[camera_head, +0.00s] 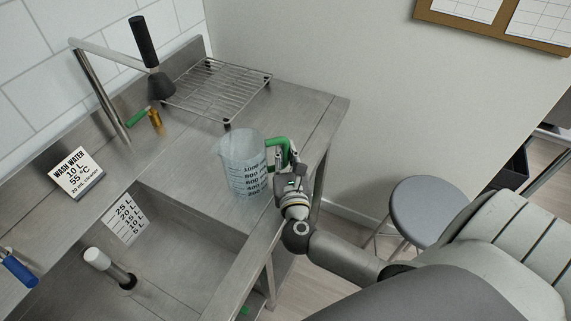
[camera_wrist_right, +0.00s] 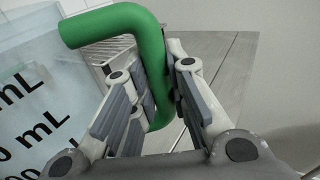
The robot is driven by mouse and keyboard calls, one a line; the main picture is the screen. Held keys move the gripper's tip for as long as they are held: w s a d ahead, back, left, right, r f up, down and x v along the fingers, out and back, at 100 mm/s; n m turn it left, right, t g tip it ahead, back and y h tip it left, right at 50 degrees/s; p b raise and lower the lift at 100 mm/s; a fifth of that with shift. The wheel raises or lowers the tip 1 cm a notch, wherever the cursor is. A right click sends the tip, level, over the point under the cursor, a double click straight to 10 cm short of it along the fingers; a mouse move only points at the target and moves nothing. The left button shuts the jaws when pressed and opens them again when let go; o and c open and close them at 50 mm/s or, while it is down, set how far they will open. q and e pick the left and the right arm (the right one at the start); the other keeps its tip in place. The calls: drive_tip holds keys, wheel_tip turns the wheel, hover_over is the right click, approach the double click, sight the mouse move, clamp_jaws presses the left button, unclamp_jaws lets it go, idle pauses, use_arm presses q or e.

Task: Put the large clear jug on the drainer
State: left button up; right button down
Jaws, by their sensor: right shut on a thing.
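The large clear jug (camera_head: 243,160) has a green handle and black volume marks. It is upright near the front right edge of the steel counter; I cannot tell whether it touches the surface. My right gripper (camera_head: 286,170) is shut on its green handle (camera_head: 280,142). In the right wrist view the handle (camera_wrist_right: 150,55) stands between the fingers (camera_wrist_right: 160,95), with the jug wall (camera_wrist_right: 40,100) at the left. The drainer (camera_head: 218,88) is a wire rack at the back of the counter, with nothing on it. My left gripper is not in view.
A sink (camera_head: 170,225) lies left of the jug, with a white-topped standpipe (camera_head: 105,262) in it. A tap with a black spray head (camera_head: 150,60) stands just left of the drainer. A wash water sign (camera_head: 77,173) stands behind the sink. A stool (camera_head: 428,210) is at the right.

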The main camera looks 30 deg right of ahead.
wheel_tip(320, 180, down, 2)
drive_tip(key=shift+f+b, duration=0.1)
drive_tip(key=shift+b, duration=0.5)
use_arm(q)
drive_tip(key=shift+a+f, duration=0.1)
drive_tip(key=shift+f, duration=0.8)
use_arm(e)
drive_tip(key=c, duration=1.4)
unclamp_jaws()
drive_tip(key=shift+f, duration=0.1)
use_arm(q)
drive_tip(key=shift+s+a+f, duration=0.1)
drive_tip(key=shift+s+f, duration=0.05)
